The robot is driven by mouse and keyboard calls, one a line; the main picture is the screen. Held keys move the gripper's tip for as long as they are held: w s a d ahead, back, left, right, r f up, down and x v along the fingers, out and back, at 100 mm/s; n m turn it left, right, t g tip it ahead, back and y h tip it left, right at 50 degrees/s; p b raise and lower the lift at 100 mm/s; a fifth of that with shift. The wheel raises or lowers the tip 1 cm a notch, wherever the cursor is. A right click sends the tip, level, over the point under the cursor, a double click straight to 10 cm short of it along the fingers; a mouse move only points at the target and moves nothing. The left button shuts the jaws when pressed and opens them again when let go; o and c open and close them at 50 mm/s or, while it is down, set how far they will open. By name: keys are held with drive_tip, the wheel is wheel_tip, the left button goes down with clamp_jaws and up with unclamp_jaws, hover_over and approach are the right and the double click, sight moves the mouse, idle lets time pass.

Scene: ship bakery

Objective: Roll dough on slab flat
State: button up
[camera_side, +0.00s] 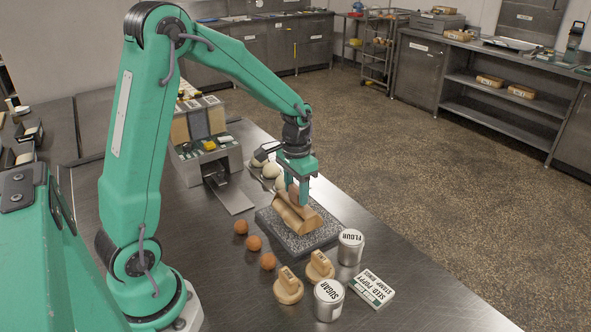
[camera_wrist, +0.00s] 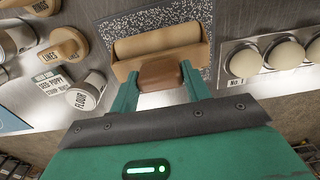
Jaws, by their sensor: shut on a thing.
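A wooden roller in a tan frame (camera_side: 292,217) is over the speckled slab (camera_side: 322,240) in the side view. In the wrist view the roller (camera_wrist: 157,40) lies across the slab (camera_wrist: 150,17). My gripper (camera_side: 297,195) is shut on the roller's brown grip block (camera_wrist: 161,73), with one finger on each side. I cannot tell whether the roller touches the slab. No dough can be made out clearly on the slab; the roller and gripper cover part of it. Pale dough balls (camera_wrist: 284,54) sit in a tray beside the slab.
A flour tin (camera_side: 350,247), a sugar tin (camera_side: 328,300), a poppy seed box (camera_side: 372,291) and wooden stamps (camera_side: 288,286) stand near the slab's front. Orange-brown balls (camera_side: 254,243) lie to its left. A grey rack (camera_side: 207,150) stands behind. The bench's near right is clear.

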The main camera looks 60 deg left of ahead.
drive_tip(key=shift+w, duration=1.75)
drive_tip(key=shift+s+f, duration=0.15)
drive_tip(key=shift+s, duration=2)
drive_tip(key=shift+r, duration=3.55)
